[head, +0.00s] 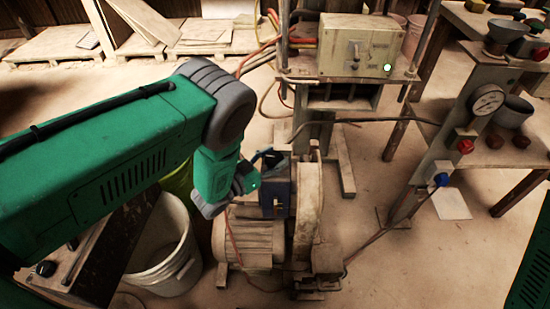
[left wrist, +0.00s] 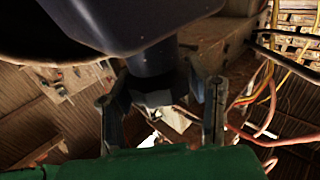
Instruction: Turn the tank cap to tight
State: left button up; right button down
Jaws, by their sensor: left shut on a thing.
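The blue tank (head: 274,193) is on the machine in the middle of the head view. In the left wrist view, a large dark tank-like body (left wrist: 130,25) fills the top. A dark round cap (left wrist: 155,88) shows below that body. My left gripper (head: 264,164) is at the top of the tank, and the arm hides part of it. In the left wrist view its two fingers (left wrist: 164,100) stand on either side of the cap, shut on it. The cap is too small and dark in the head view to tell how tight it sits. My right gripper is not in view.
A white bucket (head: 165,255) stands left of the machine, under my left arm. A control box (head: 360,45) with a green light sits on a stand behind. A panel with a gauge (head: 487,99) and knobs is at right. Cables run around the machine.

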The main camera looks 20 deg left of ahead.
pick_arm(q)
jog(key=m+g+h+b, duration=0.1)
jog(key=m+g+h, duration=0.2)
jog(key=h, duration=0.1)
jog(key=shift+w+a+m+g, duration=0.1)
jog(key=shift+a+m+g, duration=0.05)
jog(key=shift+m+g, duration=0.25)
jog(key=m+g+h+b, duration=0.2)
jog(key=g, duration=0.1)
jog(key=shift+f+m+g+h, duration=0.15)
jog(key=shift+m+g+h, duration=0.15)
jog(key=shift+m, duration=0.1)
jog(key=m+g+h+b, duration=0.1)
jog(key=m+g+b, duration=0.2)
jog(key=g, duration=0.1)
jog(key=m+g+b, duration=0.3)
jog(key=g+b, duration=0.1)
jog(key=g, duration=0.1)
jog(key=shift+h, duration=0.4)
jog(key=shift+m+g+y+b, duration=0.4)
jog(key=shift+m+g+b, duration=0.85)
jog(key=shift+g, duration=0.75)
jog(key=shift+r, duration=0.2)
jog(key=o, duration=1.2)
jog(key=shift+c, duration=0.2)
jog(key=shift+o, duration=0.3)
